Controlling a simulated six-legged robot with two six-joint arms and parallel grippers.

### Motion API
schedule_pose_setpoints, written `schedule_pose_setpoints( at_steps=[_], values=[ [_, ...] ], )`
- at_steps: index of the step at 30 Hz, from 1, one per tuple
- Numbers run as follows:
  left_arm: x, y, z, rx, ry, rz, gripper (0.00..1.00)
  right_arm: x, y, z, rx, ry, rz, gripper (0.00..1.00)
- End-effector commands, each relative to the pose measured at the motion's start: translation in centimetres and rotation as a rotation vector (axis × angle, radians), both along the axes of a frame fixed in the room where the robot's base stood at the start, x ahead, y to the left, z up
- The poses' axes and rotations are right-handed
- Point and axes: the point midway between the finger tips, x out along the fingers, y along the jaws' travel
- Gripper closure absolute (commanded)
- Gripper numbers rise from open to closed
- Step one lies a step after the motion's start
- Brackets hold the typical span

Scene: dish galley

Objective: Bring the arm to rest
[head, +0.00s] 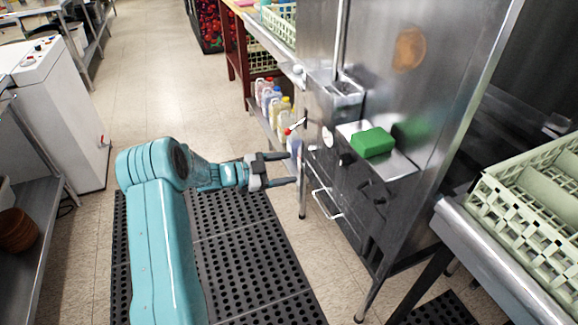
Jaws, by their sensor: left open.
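My left arm reaches up from the bottom of the head view and bends right at its elbow. Its left gripper (283,169) is open with its two dark fingers pointing right. Nothing shows between the fingers. It hangs over the black floor mat, in front of the steel dish machine (345,215) in the picture. A green block (373,142) sits on the machine's small steel ledge, to the right of the gripper and apart from it. My right gripper is not in view.
A light green dish rack (535,205) stands on the steel counter at right. Several bottles (272,98) stand on a low shelf behind the gripper. A white machine (50,100) is at left. The black perforated mat (235,250) and the tiled aisle (150,60) are clear.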

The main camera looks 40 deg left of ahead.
Motion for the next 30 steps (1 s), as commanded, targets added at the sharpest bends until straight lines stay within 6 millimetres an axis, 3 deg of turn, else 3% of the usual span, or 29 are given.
schedule_pose_setpoints(
  at_steps=[8,11,14,16,18,20,24,27,30],
  values=[
    [0.1,-0.1,0.0,-0.003,0.001,0.001,0.32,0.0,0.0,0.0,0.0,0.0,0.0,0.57],
    [1.2,-1.5,-0.1,-0.052,0.02,0.027,0.32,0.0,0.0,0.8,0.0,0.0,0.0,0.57],
    [3.6,-5.5,-1.0,-0.185,0.103,0.108,0.32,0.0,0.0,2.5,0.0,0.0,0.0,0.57],
    [4.8,-10.1,-3.0,-0.308,0.239,0.187,0.32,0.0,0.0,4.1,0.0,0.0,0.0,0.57],
    [4.3,-15.4,-5.8,-0.411,0.43,0.267,0.32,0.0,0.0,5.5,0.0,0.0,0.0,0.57],
    [2.5,-19.5,-8.1,-0.468,0.6,0.327,0.32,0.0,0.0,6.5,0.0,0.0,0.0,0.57],
    [-4.7,-27.8,-12.0,-0.51,0.994,0.432,0.32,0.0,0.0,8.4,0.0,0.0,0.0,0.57],
    [-11.0,-32.0,-13.2,-0.488,1.239,0.494,0.32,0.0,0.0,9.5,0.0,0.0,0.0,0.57],
    [-16.5,-34.5,-13.4,-0.449,1.427,0.547,0.32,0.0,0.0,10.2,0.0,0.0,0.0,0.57]
  ],
)
